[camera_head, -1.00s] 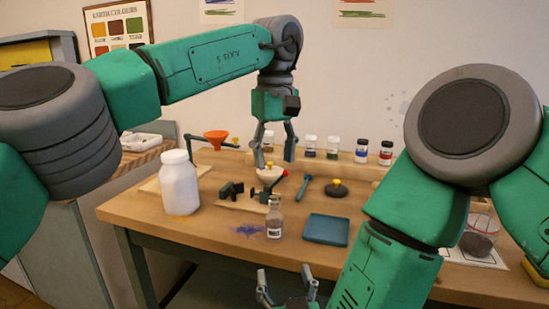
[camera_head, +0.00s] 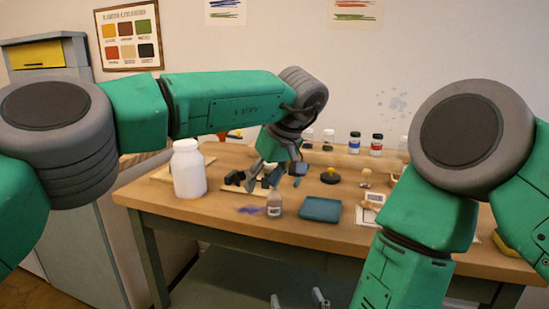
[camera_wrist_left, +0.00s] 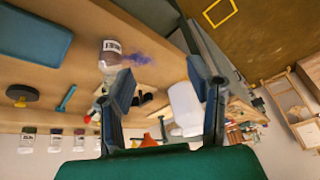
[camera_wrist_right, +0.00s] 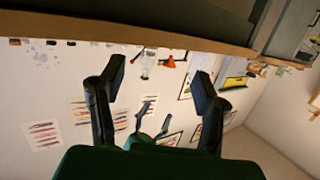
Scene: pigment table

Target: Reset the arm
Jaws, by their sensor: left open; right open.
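My left arm comes in from the left in the head view. Its gripper (camera_head: 262,175) is open and hangs low over the table, in front of the small dark fixture and behind the small glass bottle (camera_head: 274,205). In the left wrist view, the open fingers (camera_wrist_left: 163,82) have no object gripped between them; the white jar (camera_wrist_left: 184,108) shows beyond them. My right gripper (camera_head: 298,301) is open at the bottom edge of the head view, in front of the table and below its top. The right wrist view shows its fingers (camera_wrist_right: 158,82) apart and empty, with the wall beyond.
The wooden table (camera_head: 240,228) carries a white jar (camera_head: 188,170), a blue tray (camera_head: 321,209), a black disc with a yellow knob (camera_head: 330,176) and several small jars at the back. A purple powder stain (camera_head: 250,210) lies beside the bottle. A cabinet (camera_head: 60,175) stands left.

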